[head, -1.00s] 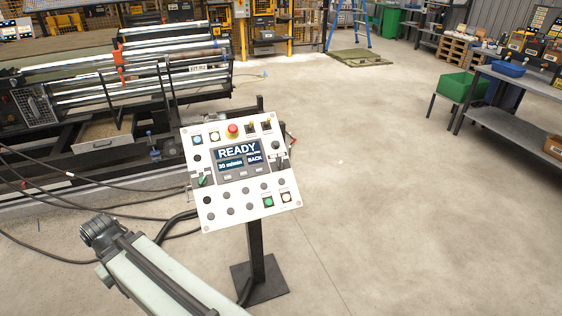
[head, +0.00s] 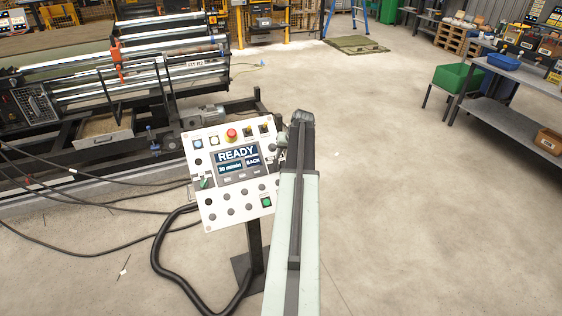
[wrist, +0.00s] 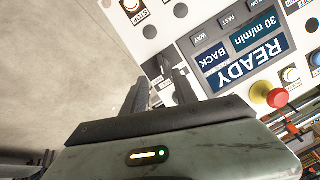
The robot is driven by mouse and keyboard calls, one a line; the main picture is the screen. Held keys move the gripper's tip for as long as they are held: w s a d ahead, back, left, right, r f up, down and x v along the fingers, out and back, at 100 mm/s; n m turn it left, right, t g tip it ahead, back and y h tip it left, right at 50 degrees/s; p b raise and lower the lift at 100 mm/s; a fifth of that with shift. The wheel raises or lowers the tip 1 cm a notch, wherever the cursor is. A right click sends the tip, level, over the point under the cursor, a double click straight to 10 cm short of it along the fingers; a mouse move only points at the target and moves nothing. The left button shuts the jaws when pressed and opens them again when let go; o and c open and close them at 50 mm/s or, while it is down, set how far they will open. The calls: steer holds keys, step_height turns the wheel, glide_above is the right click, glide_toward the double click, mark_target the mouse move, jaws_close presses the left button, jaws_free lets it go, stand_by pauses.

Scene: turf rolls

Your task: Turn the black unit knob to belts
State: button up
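The control panel (head: 228,205) stands on a post, its screen (head: 239,162) reading READY, 30 m/min and BACK. In the wrist view the panel (wrist: 222,18) appears upside down. My gripper (wrist: 160,82) is open, its two dark fingers apart and pointing at the panel beside the screen. A dark plate with what looks like the black knob (wrist: 158,68) shows between and just beyond the fingers, partly hidden; its setting cannot be read. I cannot tell whether the fingers touch it. In the head view my arm covers the panel's right edge and hides that knob and the fingers.
A red emergency button (head: 231,134) sits at the panel's top; it also shows in the wrist view (wrist: 278,97). The roller machine (head: 150,70) stands behind. A bench (head: 515,115) is far right, with clear floor between.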

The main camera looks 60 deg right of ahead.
mark_target(279, 165)
steer(key=b+x, duration=0.6)
steer(key=x, duration=0.1)
steer(key=shift+a+f+b, duration=0.1)
steer(key=shift+f+b, duration=0.1)
steer(key=shift+b, duration=0.15)
steer(key=shift+w+f, duration=0.2)
steer(key=shift+f, duration=0.1)
steer(key=shift+r, duration=0.1)
